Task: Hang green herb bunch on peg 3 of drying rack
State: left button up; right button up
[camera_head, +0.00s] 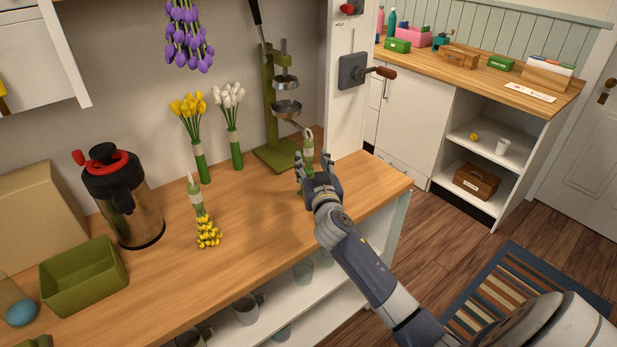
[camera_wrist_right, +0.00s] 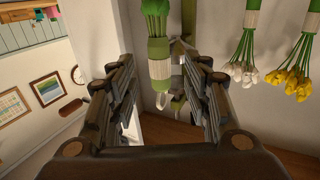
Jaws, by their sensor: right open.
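The green herb bunch (camera_head: 308,146) has a pale wrap and a pale loop at its upper end. It is at my right gripper (camera_head: 314,168), over the right part of the wooden counter; the fingers hide its lower part. In the right wrist view the bunch (camera_wrist_right: 158,48) shows beyond and between the two spread fingers of the right gripper (camera_wrist_right: 157,75), with bare gaps at the sides. Its loop points down there. The right gripper is open. I cannot make out the drying rack or its pegs. My left gripper is out of view.
A green stand with metal cups (camera_head: 285,95) stands just behind the bunch. Yellow tulips (camera_head: 188,107) and white tulips (camera_head: 229,95) are near the wall. A yellow-flowered bunch (camera_head: 209,232), a dark jug (camera_head: 122,195) and a green box (camera_head: 85,275) are left. The counter's front is clear.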

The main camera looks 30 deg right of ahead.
aim_at(310, 155)
jog(key=shift+w+d, duration=0.3)
jog(key=shift+w, duration=0.35)
jog(key=shift+f+p+x, duration=0.15)
jog(key=shift+p+x, duration=0.25)
jog(key=shift+x, duration=0.7)
jog(key=shift+f+p+x, duration=0.1)
jog(key=shift+p+x, duration=0.25)
jog(key=shift+x, duration=0.7)
grip_shut()
